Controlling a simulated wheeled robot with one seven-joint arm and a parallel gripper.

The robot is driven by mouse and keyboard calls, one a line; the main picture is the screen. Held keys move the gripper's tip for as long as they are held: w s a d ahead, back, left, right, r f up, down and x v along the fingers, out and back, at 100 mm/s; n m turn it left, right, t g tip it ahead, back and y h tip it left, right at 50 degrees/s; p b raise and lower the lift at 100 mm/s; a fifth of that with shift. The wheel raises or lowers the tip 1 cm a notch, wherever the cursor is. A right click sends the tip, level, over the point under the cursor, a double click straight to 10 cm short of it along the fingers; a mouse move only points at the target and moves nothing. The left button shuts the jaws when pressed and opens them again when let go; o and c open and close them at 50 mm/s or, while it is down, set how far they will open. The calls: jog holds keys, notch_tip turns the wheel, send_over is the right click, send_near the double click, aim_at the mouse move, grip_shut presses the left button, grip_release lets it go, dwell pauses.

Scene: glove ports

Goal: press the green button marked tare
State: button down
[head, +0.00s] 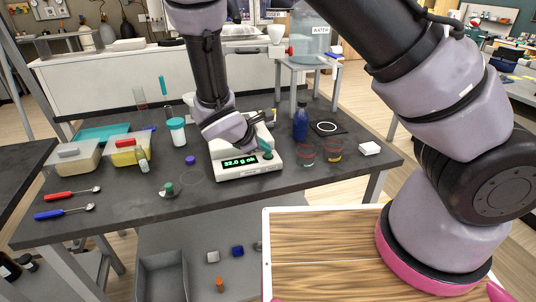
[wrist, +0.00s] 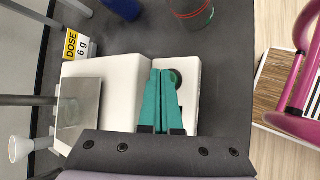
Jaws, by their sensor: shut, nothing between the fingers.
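The white balance (head: 248,172) stands on the dark bench with a lit green display (head: 240,161) on its front. My gripper (head: 267,154) is over the right end of its front panel, fingers pointing down. In the wrist view the teal fingers of my gripper (wrist: 163,73) are shut and empty. No marking on the button can be read. In the head view my gripper hides the button.
A metal weighing plate (wrist: 80,102) is on the balance, beside a yellow DOSE 6 g card (wrist: 76,46).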

jog(key=shift+f, duration=0.25)
jog(key=shift+r, duration=0.15)
dwell(0.3)
jog(key=shift+r, duration=0.7)
jog(key=shift+r, duration=2.5)
